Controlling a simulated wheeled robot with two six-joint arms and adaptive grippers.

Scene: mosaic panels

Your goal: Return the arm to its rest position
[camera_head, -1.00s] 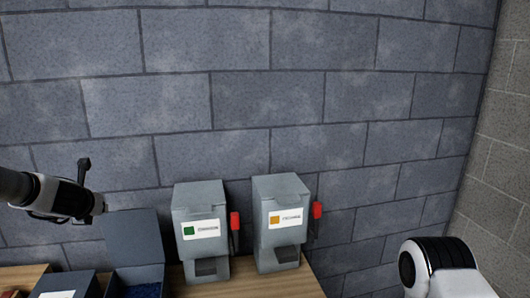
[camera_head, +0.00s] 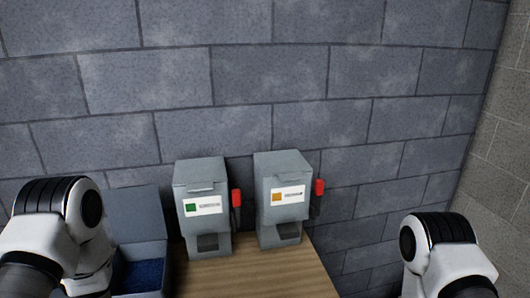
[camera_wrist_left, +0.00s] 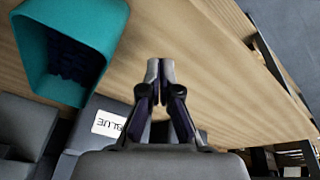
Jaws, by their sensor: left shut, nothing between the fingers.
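My left arm (camera_head: 55,235) shows at the lower left of the head view as a bent white and black joint. Its gripper is outside that view. In the left wrist view my left gripper (camera_wrist_left: 160,65) is shut, with its fingertips together and nothing between them, above the wooden table (camera_wrist_left: 205,50). My right arm (camera_head: 445,255) shows at the lower right of the head view; its gripper is not in view.
Two grey dispensers (camera_head: 203,222) and (camera_head: 279,215) with red levers stand on the table by the block wall. An open grey bin (camera_head: 140,278) holds blue pieces. A teal container (camera_wrist_left: 35,50) and a box labelled BLUE (camera_wrist_left: 108,123) lie near my left gripper.

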